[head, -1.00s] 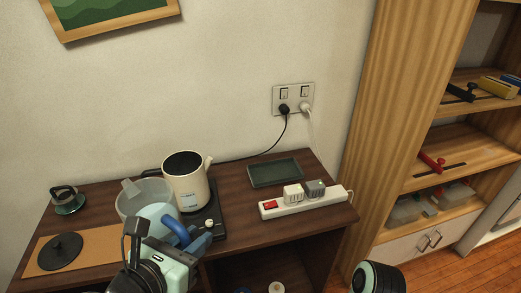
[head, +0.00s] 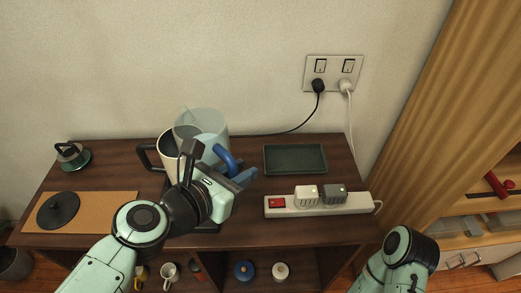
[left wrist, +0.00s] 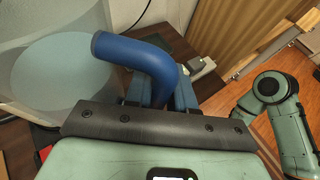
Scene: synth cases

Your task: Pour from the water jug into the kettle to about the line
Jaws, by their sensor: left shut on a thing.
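The water jug (head: 202,122) is clear with a blue handle (head: 226,158). My left gripper (head: 236,177) is shut on that handle. The jug is held up in front of the kettle in the head view and overlaps it; whether they touch I cannot tell. The cream kettle (head: 168,147), with a black handle at its left, is open-topped in the earlier view; now its mouth, spout and level line are hidden. In the left wrist view the jug (left wrist: 22,28) shows pale water inside and the blue handle crosses the gripper. No stream of water shows.
A power strip (head: 288,212) with plugs and a dark green tray (head: 295,158) lie right on the wooden table (head: 110,158). A cork mat (head: 105,212) with a black lid (head: 58,210) is left, a small lidded item (head: 72,157) behind it. My right forearm shows lower right.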

